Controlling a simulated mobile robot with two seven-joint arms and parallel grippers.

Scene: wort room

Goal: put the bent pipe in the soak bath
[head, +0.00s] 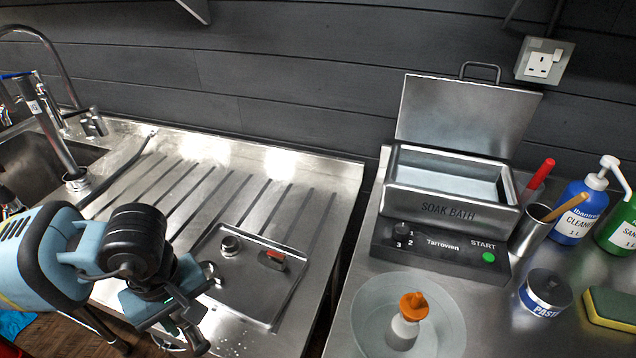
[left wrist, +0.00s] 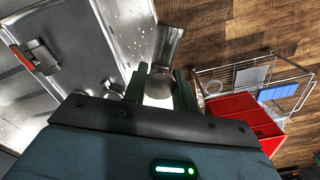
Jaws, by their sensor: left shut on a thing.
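My left gripper (head: 182,322) is over the front edge of the steel drainer, left of the soak bath. In the left wrist view my left gripper (left wrist: 160,84) is shut on a shiny metal tube, the bent pipe (left wrist: 168,45), which sticks out past the fingers. Its bend cannot be made out clearly, and in the head view the gripper mostly hides it. The soak bath (head: 452,208) stands on the right counter, its lid (head: 467,115) raised and pale liquid inside. My right gripper is not in view.
A shallow tray (head: 255,302) on the drainer holds a round fitting (head: 230,245) and a red-handled valve (head: 272,260). A bowl (head: 367,320) with an orange-topped bottle (head: 405,328) stands before the bath. A cup (head: 527,238) with tools and cleaner bottle (head: 578,212) stand to its right.

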